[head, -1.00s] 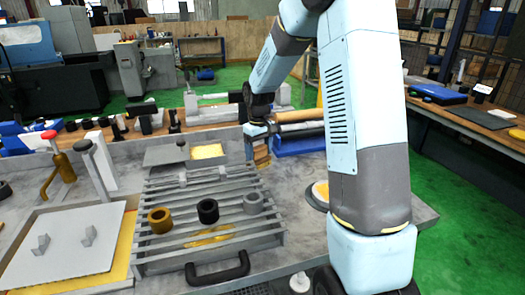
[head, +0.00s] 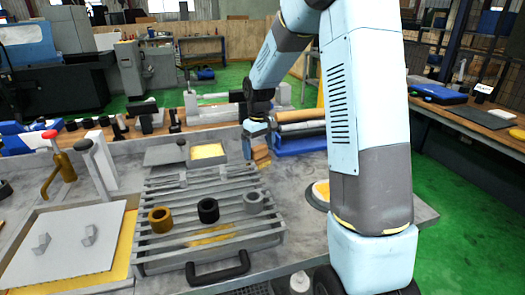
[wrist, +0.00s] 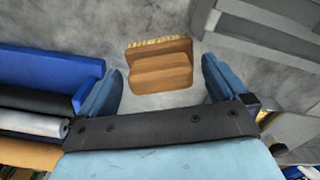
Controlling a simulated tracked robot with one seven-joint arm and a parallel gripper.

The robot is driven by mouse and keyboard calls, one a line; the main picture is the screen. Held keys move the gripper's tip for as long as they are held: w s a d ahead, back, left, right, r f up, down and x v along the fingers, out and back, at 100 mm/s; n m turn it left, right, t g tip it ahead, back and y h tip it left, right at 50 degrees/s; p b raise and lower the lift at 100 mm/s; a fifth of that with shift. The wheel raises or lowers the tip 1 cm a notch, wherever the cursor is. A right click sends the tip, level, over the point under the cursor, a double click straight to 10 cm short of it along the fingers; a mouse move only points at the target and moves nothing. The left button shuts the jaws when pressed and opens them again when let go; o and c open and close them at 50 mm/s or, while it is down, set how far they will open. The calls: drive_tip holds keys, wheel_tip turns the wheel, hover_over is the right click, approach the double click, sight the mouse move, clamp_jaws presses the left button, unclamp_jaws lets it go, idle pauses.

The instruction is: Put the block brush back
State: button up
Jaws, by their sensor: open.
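The block brush (wrist: 160,72) is a tan wooden block with a raised grip and pale bristles along its far edge in the wrist view. It is on the grey bench top (wrist: 175,22). It also shows in the head view (head: 262,157), small and partly hidden by my gripper. My gripper (head: 254,148) is open above the bench. In the wrist view its two blue fingers (wrist: 160,78) stand on either side of the brush, with visible gaps, and nothing is held.
A slatted grey rack (head: 160,241) with three rings on it stands left of my gripper. A blue tray (head: 300,144) with rollers (head: 303,115) lies close behind to the right. A round yellow-topped disc (head: 320,192) is nearer right. Bare bench lies between rack and disc.

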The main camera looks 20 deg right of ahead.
wheel_tip(320, 180, up, 10)
drive_tip(key=shift+f, duration=0.1)
drive_tip(key=s+r+m+t, duration=0.1)
drive_tip(key=s+r, duration=0.4)
drive_tip(key=s, duration=0.3)
drive_tip(key=s+r+m+t, duration=0.1)
drive_tip(key=s+r+t, duration=0.1)
drive_tip(key=s+r, duration=0.45)
drive_tip(key=s+d+f+m+t, duration=0.1)
drive_tip(key=s+f+m+t, duration=0.1)
drive_tip(key=s, duration=1.6)
drive_tip(key=shift+s+m+t, duration=0.2)
drive_tip(key=shift+m+t, duration=0.1)
